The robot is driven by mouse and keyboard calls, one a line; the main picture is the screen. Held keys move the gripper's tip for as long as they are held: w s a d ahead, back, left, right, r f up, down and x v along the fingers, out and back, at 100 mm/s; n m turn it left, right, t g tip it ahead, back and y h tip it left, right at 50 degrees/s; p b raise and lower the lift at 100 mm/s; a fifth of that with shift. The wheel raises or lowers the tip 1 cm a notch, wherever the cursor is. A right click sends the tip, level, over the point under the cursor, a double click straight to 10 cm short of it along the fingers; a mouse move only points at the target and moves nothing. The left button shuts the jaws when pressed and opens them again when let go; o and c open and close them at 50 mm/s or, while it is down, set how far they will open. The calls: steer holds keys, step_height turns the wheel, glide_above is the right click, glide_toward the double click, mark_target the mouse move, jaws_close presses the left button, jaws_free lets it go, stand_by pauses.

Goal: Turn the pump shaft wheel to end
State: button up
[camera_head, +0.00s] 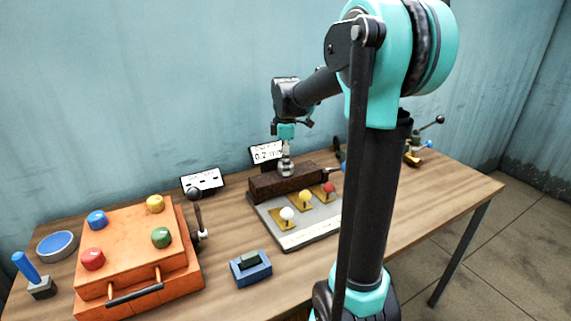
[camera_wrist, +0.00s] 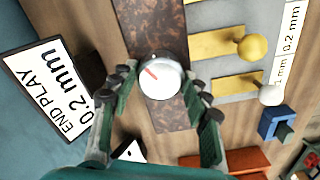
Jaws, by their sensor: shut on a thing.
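The pump shaft wheel is a round silver-white knob (camera_wrist: 160,78) with a red line on its face. It sits on a rusty brown block (camera_wrist: 158,25), and it also shows on top of the block in the head view (camera_head: 286,170). My gripper (camera_wrist: 161,88) is at the knob with one finger on each side, shut on it. In the head view my gripper (camera_head: 286,157) points straight down onto the knob. The red line points to the upper left in the wrist view. The fingers partly cover the knob's sides.
A sign (camera_wrist: 50,85) reading "END PLAY 0.2 mm" stands beside the block. A grey plate (camera_head: 310,232) with white, yellow and red knobs lies in front. An orange box (camera_head: 130,235), a black-knobbed lever (camera_head: 197,210) and a blue block (camera_head: 251,272) stand left.

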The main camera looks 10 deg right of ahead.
steer(key=m, duration=0.5)
steer(key=shift+m, duration=0.4)
steer(key=m, duration=0.5)
steer(key=shift+w, duration=0.1)
steer(key=m, duration=0.5)
steer(key=shift+m, duration=0.4)
steer(key=m, duration=0.4)
steer(key=shift+d, duration=0.1)
steer(key=m, duration=0.5)
steer(key=shift+m, duration=0.4)
steer(key=m, duration=0.5)
steer(key=shift+m, duration=0.3)
steer(key=m, duration=0.5)
steer(key=shift+m, duration=2.7)
